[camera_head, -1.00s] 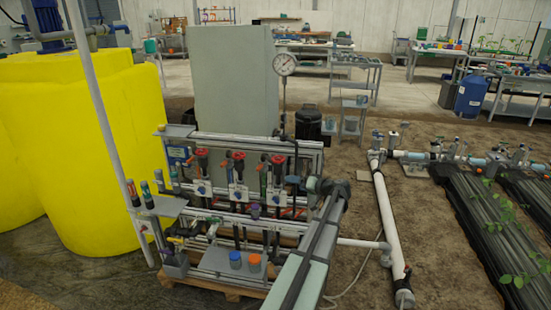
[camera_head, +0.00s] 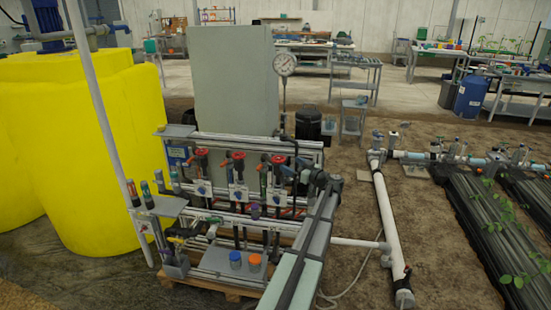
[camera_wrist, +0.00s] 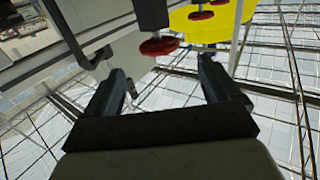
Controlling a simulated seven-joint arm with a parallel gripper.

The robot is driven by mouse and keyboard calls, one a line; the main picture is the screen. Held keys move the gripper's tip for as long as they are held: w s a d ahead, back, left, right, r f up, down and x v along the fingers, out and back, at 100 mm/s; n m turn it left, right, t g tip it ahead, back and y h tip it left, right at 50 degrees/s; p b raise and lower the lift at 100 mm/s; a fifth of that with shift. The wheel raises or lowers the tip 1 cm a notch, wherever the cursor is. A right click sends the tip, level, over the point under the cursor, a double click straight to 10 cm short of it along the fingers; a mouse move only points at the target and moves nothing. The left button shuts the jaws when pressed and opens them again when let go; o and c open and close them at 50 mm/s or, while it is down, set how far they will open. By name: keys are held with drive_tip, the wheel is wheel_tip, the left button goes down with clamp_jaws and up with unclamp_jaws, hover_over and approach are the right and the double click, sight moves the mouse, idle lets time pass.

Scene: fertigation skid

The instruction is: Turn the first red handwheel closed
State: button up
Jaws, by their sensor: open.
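Three red handwheels stand in a row on the skid in the head view: the left one (camera_head: 201,153), the middle one (camera_head: 238,156) and the right one (camera_head: 278,159). My gripper is beside the right handwheel in the head view, small and partly hidden by my arm. In the wrist view my gripper (camera_wrist: 162,75) is open and empty. The nearest red handwheel (camera_wrist: 158,46) shows beyond the gap between its fingertips, apart from them. Another red handwheel (camera_wrist: 202,15) is farther off, with part of a third at the top edge.
A pressure gauge (camera_head: 284,64) stands on a thin post behind the right handwheel. Blue (camera_head: 235,260) and orange (camera_head: 254,263) capped containers sit on the low shelf. A large yellow tank (camera_head: 110,150) is left of the skid, and a grey cabinet (camera_head: 232,80) stands behind it.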

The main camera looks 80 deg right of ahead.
sight(278, 156)
drive_tip(key=x, duration=1)
drive_tip(key=shift+w+d, duration=0.2)
drive_tip(key=shift+w, duration=0.05)
drive_tip(key=c, duration=1)
drive_tip(key=shift+o, duration=0.2)
drive_tip(key=shift+m+h, duration=0.3)
drive_tip(key=m+g+h, duration=0.2)
drive_tip(key=g, duration=0.1)
drive_tip(key=shift+s+h, duration=0.1)
drive_tip(key=shift+h, duration=0.3)
drive_tip(key=shift+s+d+m+g+h, duration=0.1)
drive_tip(key=shift+m+g+h, duration=0.5)
drive_tip(key=shift+m+g, duration=0.3)
drive_tip(key=shift+s+d+m+g+h, duration=0.15)
drive_tip(key=shift+m+g+h, duration=0.5)
drive_tip(key=shift+g, duration=0.4)
drive_tip(key=shift+s+d+m+g+h, duration=0.1)
drive_tip(key=shift+m+g+h, duration=0.45)
drive_tip(key=shift+m+g, duration=0.35)
drive_tip(key=shift+g, duration=0.35)
drive_tip(key=o, duration=1)
drive_tip(key=shift+c, duration=0.2)
